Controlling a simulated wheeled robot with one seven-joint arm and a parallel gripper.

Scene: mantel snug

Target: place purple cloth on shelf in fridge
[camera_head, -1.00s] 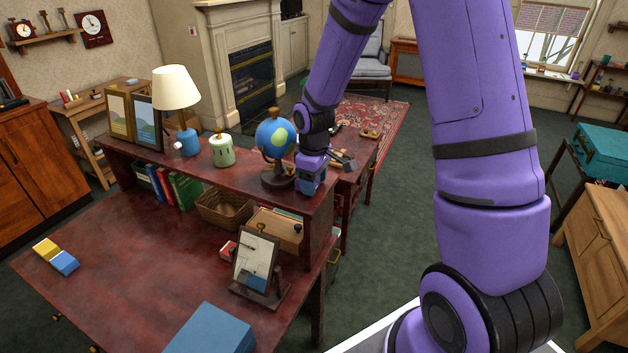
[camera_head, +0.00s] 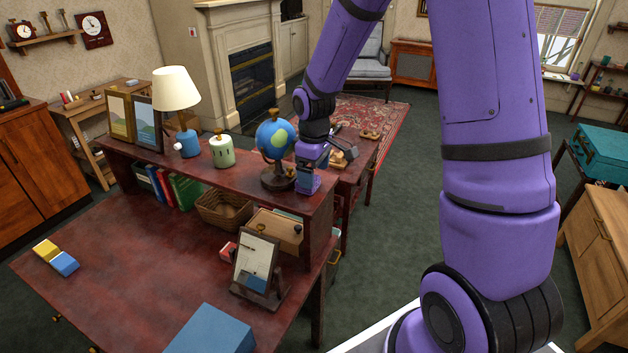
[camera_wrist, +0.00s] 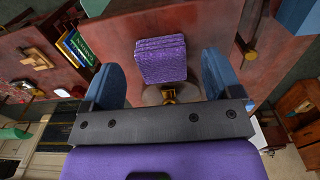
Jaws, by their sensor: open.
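The purple cloth (camera_wrist: 162,60) is a folded, textured bundle on the dark red wood surface in the wrist view. It lies between the two blue fingers of my gripper (camera_wrist: 161,76), with a gap on each side. The gripper is open and not closed on it. In the head view my gripper (camera_head: 309,178) is low over the right end of the desk's raised shelf, just right of the globe (camera_head: 275,140). The cloth is hard to tell apart from my purple gripper there. I see no fridge that I can make out.
On the raised shelf stand a green jar (camera_head: 222,151), a lamp (camera_head: 177,95) and picture frames (camera_head: 146,123). Below are a basket (camera_head: 225,210), a clipboard stand (camera_head: 257,262) and a blue box (camera_head: 212,332). The desk's middle is clear, as is the green carpet.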

